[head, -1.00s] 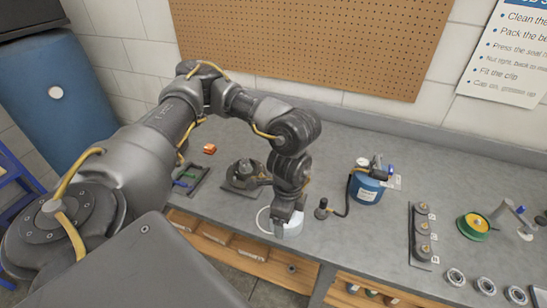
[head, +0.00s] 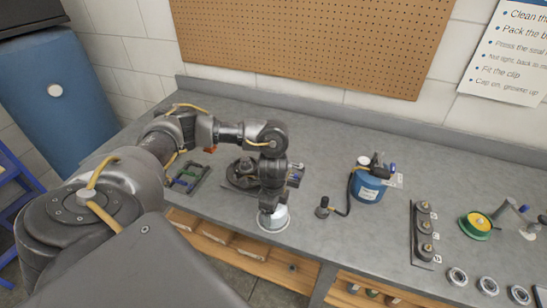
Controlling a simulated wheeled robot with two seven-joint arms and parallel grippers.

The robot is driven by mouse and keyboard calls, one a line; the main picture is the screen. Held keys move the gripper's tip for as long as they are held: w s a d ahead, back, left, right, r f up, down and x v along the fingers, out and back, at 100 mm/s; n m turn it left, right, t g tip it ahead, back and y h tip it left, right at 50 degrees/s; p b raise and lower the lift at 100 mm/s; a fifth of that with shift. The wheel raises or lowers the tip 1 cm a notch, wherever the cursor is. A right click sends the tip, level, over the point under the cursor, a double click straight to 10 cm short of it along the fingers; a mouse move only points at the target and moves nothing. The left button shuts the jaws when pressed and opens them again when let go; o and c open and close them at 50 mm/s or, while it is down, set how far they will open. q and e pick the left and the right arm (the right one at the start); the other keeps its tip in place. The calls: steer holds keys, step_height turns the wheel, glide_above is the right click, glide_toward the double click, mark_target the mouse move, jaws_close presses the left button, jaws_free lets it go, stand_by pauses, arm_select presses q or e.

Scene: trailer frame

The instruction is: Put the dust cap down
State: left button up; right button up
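My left gripper (head: 269,208) points down at a round white-rimmed object (head: 274,224) near the front edge of the bench. The gripper's fingers are seen from above and behind, and it is unclear whether they are open or shut. I cannot pick out the dust cap for certain; anything between the fingers is hidden by the wrist. A dark hub-like part on a plate (head: 238,178) stands just behind the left wrist, partly covered by it. My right gripper is not in view.
A blue canister (head: 368,187) with a hose and dark nozzle (head: 322,207) stands right of the gripper. Further right are a rack of dark parts (head: 424,232), a green-yellow tin (head: 476,225) and several metal rings (head: 488,286). A dark tray (head: 187,180) lies left. Bench between nozzle and rack is clear.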

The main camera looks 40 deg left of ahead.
arm_select(q)
steer(key=shift+f, duration=0.25)
steer(key=shift+f, duration=0.1)
steer(key=o, duration=0.9)
steer(key=shift+o, duration=0.2)
steer(key=shift+r, duration=0.3)
step_height(320, 180, up, 10)
steer(key=shift+r+p, duration=0.1)
steer(key=shift+p, duration=0.6)
steer(key=shift+r, duration=0.75)
